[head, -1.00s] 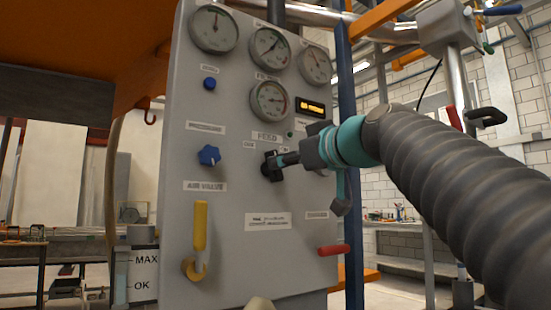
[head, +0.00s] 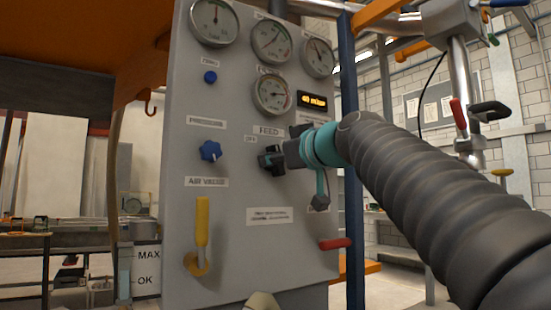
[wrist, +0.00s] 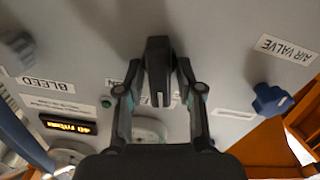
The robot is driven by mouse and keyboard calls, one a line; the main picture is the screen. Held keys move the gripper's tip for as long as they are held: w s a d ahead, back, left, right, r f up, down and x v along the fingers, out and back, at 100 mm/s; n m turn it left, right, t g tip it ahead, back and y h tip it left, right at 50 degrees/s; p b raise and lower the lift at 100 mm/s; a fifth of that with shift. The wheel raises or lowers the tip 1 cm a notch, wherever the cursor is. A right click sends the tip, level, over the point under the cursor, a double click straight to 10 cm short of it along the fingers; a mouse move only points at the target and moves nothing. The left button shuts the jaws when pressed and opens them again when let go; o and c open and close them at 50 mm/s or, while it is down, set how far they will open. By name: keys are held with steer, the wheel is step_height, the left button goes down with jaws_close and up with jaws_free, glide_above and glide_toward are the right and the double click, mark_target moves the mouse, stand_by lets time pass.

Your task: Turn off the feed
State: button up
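The grey control panel (head: 235,230) stands in front of me, with a FEED label (head: 268,130) at its middle right. Under that label is a black feed knob (wrist: 158,65), seen in the wrist view as a dark upright bar. My gripper (head: 275,158) is at the knob, coming from the right. In the wrist view my gripper's two fingers (wrist: 160,82) stand on either side of the knob, with narrow gaps that look clear. Whether a fingertip touches it is hard to tell.
A blue knob (head: 210,150), a yellow lever (head: 202,225) and a red lever (head: 335,244) stick out of the panel nearby. Gauges (head: 271,95) and a lit display (head: 312,100) are above. A blue post (head: 351,220) stands at the panel's right.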

steer(key=shift+f+n+b, duration=0.3)
steer(key=shift+n+b, duration=0.7)
steer(key=shift+b, duration=0.2)
steer(key=shift+s+a+r+n+b, duration=0.15)
steer(key=shift+n+b, duration=0.3)
steer(key=shift+n, duration=0.55)
steer(key=o, duration=0.9)
steer(key=shift+c, duration=0.2)
steer(key=v, duration=1.2)
